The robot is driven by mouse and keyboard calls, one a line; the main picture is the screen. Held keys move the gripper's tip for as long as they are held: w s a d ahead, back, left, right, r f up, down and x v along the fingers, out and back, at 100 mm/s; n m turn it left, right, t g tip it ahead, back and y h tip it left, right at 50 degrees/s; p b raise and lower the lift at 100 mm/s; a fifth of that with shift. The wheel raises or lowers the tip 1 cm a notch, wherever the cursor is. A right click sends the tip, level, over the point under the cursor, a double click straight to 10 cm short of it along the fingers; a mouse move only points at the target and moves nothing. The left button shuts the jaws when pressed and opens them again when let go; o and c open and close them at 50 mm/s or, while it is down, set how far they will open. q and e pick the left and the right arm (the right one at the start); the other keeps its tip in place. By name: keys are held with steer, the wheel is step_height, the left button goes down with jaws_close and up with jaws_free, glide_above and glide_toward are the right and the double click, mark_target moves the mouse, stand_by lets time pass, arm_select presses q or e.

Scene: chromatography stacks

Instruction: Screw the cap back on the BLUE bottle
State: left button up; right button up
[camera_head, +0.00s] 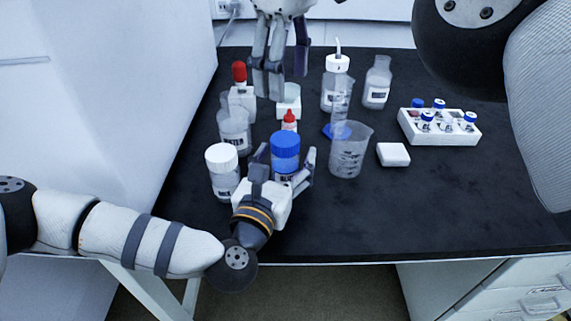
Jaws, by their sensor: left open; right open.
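The bottle with the blue cap (285,142) stands near the front left of the dark bench. The cap sits on top of it and looks level; I cannot tell how tightly it is seated. Much of the bottle's body is hidden behind my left gripper (283,164), which is open with its fingers on either side of the bottle. I cannot tell whether they touch it. My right gripper (281,75) is open and empty, pointing down above the back of the bench, apart from the blue cap.
A white-capped bottle (223,172) stands close left. A clear bottle (234,130), red-tipped dropper bottle (289,119) and beaker (349,152) stand nearby. A wash bottle (336,85), flask (377,85), vial rack (438,132) and white block (393,155) are rightward. The front right is clear.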

arm_select(q)
steer(key=v, duration=1.1)
steer(key=shift+s+a, duration=0.15)
steer(key=shift+s, duration=0.15)
